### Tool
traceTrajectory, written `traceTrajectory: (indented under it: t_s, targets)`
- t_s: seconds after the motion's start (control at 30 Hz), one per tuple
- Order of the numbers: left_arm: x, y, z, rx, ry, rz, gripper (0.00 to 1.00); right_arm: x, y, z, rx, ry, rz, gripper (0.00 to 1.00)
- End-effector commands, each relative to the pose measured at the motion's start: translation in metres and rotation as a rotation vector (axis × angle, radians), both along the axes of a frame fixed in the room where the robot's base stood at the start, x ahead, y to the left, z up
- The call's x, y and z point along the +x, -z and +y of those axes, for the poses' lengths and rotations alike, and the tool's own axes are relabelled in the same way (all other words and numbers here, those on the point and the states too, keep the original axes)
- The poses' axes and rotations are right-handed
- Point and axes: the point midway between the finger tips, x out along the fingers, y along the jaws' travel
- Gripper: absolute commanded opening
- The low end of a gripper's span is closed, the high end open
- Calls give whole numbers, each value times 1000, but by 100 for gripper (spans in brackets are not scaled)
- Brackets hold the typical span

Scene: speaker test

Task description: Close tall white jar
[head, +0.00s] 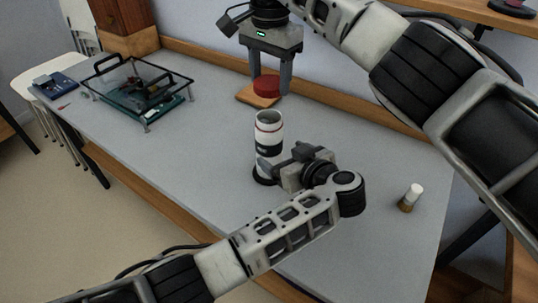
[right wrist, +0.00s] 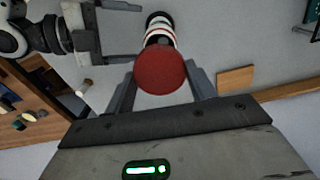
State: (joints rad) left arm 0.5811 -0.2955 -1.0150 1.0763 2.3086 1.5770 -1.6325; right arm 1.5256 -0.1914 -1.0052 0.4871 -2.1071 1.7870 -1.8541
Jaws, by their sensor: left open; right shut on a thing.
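The tall white jar (head: 268,133) stands upright on the grey table, with a black label and a red band near its top; its top bears no lid. My right gripper (head: 268,88) is shut on the red lid (head: 267,85), above and behind the jar in the head view. In the right wrist view the lid (right wrist: 161,70) sits between the fingers and partly covers the jar (right wrist: 158,30). My left gripper (head: 270,163) is open at the jar's lower part, its fingers pointing toward it. Whether they touch it I cannot tell.
A wooden board (head: 244,97) lies behind the jar, near the lid. A small white-capped bottle (head: 411,196) stands at the right. A clear-covered device with black handles (head: 140,97) and a blue item (head: 54,85) occupy the left. The table between is clear.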

Motion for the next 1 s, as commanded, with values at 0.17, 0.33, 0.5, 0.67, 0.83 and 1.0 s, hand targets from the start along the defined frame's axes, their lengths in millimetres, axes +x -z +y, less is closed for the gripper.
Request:
traceTrajectory:
  t_s: [0.17, 0.33, 0.5, 0.67, 0.83, 1.0]
  targets:
    - [29, 13, 17, 5, -1, -2, 84, 0, 0, 0, 0, 0, 0, 35]
    - [50, 23, 29, 2, -1, -1, 84, 0, 0, 0, 0, 0, 0, 35]
    - [60, 29, 35, -1, 0, 0, 84, 0, 0, 0, 0, 0, 0, 35]
    - [63, 30, 37, -1, 0, 0, 84, 0, 0, 0, 0, 0, 0, 35]
    - [62, 30, 37, -1, 0, 0, 84, 0, 0, 0, 0, 0, 0, 35]
    - [62, 30, 37, -1, 0, 0, 45, 0, 0, 0, 0, 0, 0, 35]
